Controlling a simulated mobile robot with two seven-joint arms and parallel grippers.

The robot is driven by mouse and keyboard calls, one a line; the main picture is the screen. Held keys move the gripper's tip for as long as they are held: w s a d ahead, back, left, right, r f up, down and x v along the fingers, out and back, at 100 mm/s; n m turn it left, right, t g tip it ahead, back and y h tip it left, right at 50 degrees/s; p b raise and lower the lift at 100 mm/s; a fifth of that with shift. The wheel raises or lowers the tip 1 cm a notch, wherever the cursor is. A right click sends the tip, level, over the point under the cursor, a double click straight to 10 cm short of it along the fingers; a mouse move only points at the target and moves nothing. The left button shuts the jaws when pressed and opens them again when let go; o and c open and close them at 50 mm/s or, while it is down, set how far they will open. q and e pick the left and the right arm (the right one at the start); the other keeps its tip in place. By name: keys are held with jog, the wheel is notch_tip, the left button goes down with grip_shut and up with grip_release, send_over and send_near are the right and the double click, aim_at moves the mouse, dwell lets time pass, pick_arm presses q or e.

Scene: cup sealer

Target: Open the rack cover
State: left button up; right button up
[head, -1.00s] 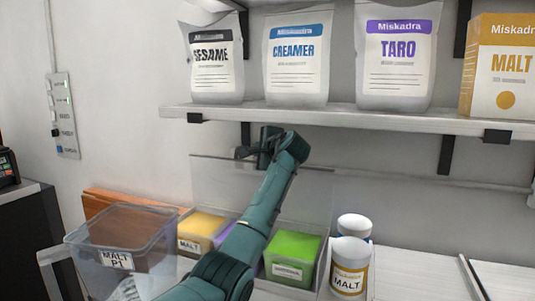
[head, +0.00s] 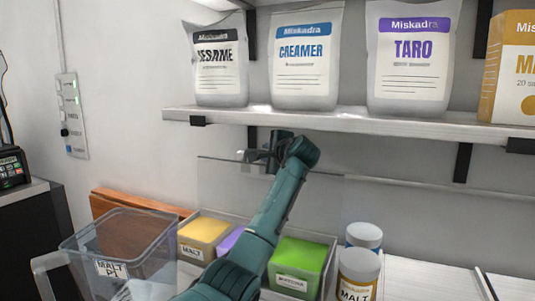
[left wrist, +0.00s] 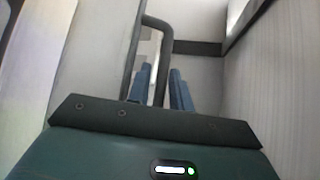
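The rack cover (head: 222,182) is a clear panel standing raised behind the rack of coloured boxes in the head view. The rack (head: 215,219) below it shows its boxes uncovered from above. My left gripper (head: 256,156) is at the cover's upper edge, below the shelf; I cannot tell whether it touches the cover. In the left wrist view its blue fingertips (left wrist: 160,88) stand apart, with a pale gap and a dark curved bar between them. My left arm hides part of the rack and cover. My right gripper is not in view.
A wall shelf (head: 350,122) with several bags runs just above my left gripper. A clear bin (head: 120,245) labelled MALT P1 stands at the front left. Two white jars (head: 358,270) stand right of the rack. The counter (head: 430,280) farther right looks mostly clear.

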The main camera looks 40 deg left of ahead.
pick_arm(q)
jog(key=shift+o, duration=1.1)
jog(key=shift+s+d+r, duration=0.15)
jog(key=shift+s+d, duration=0.05)
jog(key=shift+d, duration=0.15)
jog(key=f+p+v, duration=0.2)
jog(key=v, duration=1.4)
jog(key=shift+s+d+f+p, duration=0.15)
jog(key=shift+d+f+p, duration=0.15)
jog(key=shift+f, duration=0.1)
